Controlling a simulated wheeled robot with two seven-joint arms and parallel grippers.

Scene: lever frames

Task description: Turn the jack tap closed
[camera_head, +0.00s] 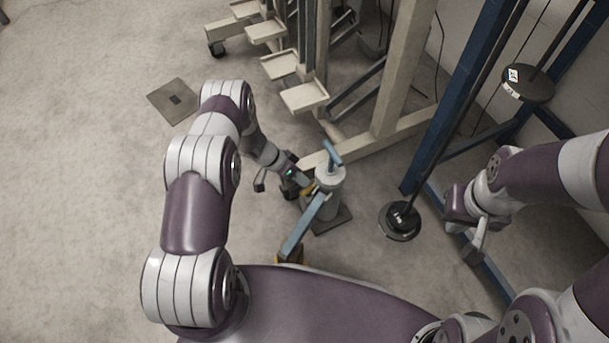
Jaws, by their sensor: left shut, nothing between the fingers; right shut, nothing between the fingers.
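The jack (329,181) is a light grey cylinder on a dark base plate (335,222), with a blue bar at its top and a long blue lever (303,230) slanting down to the lower left. My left gripper (306,186) is at the jack's left side, close against the body near the lever. It is shut and empty. A small yellow part shows at its tip; I cannot tell whether this is the tap, and contact is unclear. My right gripper (474,246) is shut and empty, well right of the jack.
A beige frame with tray-like steps (304,97) stands behind the jack. A blue rack (450,110) with black weight discs (400,221) is to the right. A flat brown plate (174,100) lies on the floor at the upper left. The left floor is mostly clear.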

